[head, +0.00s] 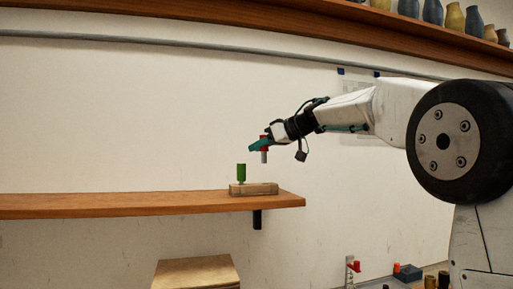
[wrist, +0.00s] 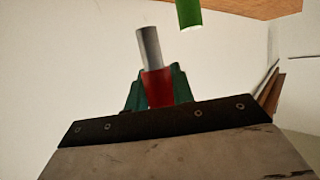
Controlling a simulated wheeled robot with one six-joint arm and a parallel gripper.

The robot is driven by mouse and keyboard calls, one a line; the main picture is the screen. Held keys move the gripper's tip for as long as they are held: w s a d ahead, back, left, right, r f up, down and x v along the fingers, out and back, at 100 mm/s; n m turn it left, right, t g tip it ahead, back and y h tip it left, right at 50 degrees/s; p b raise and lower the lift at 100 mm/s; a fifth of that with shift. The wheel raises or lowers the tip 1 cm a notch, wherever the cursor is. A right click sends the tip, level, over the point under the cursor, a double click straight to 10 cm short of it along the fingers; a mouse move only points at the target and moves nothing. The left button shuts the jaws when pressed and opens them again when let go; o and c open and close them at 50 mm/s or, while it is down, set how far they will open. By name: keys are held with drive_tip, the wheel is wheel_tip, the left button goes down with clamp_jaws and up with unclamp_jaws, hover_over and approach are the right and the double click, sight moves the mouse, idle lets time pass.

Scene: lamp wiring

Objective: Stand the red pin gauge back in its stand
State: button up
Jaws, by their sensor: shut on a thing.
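The red pin gauge has a red handle and a grey metal pin; the pin (head: 264,157) points down in the head view. My gripper (head: 258,144) is shut on its red handle and holds it in the air, above and a little right of the stand. In the wrist view the handle (wrist: 158,88) sits between the green fingers of my gripper (wrist: 160,85), with the grey pin sticking out. The stand (head: 254,189) is a low wooden block on the shelf. A green gauge (head: 241,173) stands upright at its left part. Any free hole in the block is hidden.
The wooden shelf (head: 130,205) is bare left of the block and ends just right of it. A higher shelf (head: 300,22) holds several vases. A wooden box top (head: 195,272) and several small items stand below. The green gauge (wrist: 189,12) is close by.

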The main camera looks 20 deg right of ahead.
drive_tip(key=shift+w+f, duration=0.1)
drive_tip(key=shift+f, duration=2.35)
drive_tip(key=shift+d, duration=0.15)
drive_tip(key=shift+f, duration=0.15)
drive_tip(key=shift+f, duration=0.6)
drive_tip(key=shift+f, duration=0.15)
drive_tip(key=shift+f, duration=0.35)
drive_tip(key=shift+f, duration=0.1)
drive_tip(key=shift+f, duration=0.25)
